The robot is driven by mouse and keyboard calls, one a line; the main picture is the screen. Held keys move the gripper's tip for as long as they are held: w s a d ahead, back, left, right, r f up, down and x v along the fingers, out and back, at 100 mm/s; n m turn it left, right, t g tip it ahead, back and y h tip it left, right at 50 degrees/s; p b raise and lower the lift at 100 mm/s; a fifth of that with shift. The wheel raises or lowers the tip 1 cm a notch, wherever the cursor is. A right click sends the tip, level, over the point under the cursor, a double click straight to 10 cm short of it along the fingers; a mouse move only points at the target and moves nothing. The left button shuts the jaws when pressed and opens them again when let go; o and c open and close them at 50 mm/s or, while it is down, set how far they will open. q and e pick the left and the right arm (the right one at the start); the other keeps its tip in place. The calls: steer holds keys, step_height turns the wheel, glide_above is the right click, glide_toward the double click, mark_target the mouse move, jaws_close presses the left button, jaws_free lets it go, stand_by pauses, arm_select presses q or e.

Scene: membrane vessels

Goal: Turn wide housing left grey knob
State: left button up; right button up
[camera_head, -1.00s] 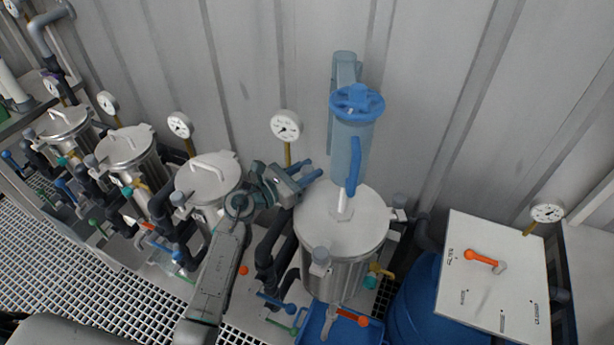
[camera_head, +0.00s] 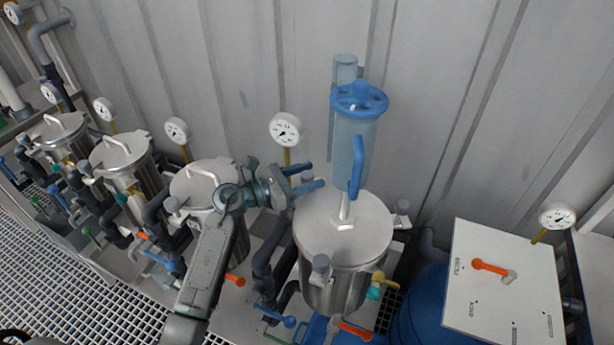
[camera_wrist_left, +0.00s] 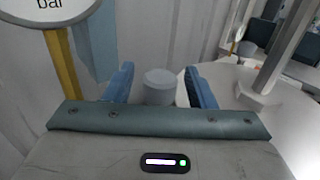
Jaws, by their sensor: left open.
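The wide housing (camera_head: 343,235) is the large steel vessel with a round lid, right of centre in the head view. Its left grey knob (camera_wrist_left: 159,88) shows in the wrist view as a short grey cylinder beside the lid. In the head view, this knob is mostly hidden by my fingers. My left gripper (camera_head: 313,176) reaches in from the left at the lid's back-left edge, with its blue fingers open. In the wrist view, the fingers (camera_wrist_left: 159,78) stand on either side of the knob, with a gap visible on the left; contact on the right is unclear.
A pressure gauge (camera_head: 286,130) on a yellow stem stands close behind my gripper. Other lid knobs sit at the front (camera_head: 320,263) and right (camera_head: 402,212). Narrower steel vessels (camera_head: 123,150) stand left; a white panel (camera_head: 505,285) stands right.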

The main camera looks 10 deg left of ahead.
arm_select(q)
steer(key=shift+s+a, duration=0.15)
steer(key=shift+a, duration=0.05)
steer(key=b+v, duration=0.3)
steer(key=v, duration=0.4)
arm_select(e)
steer(key=f, duration=0.1)
steer(key=w+f, duration=0.1)
steer(key=shift+w+f, duration=0.1)
steer(key=shift+f, duration=0.2)
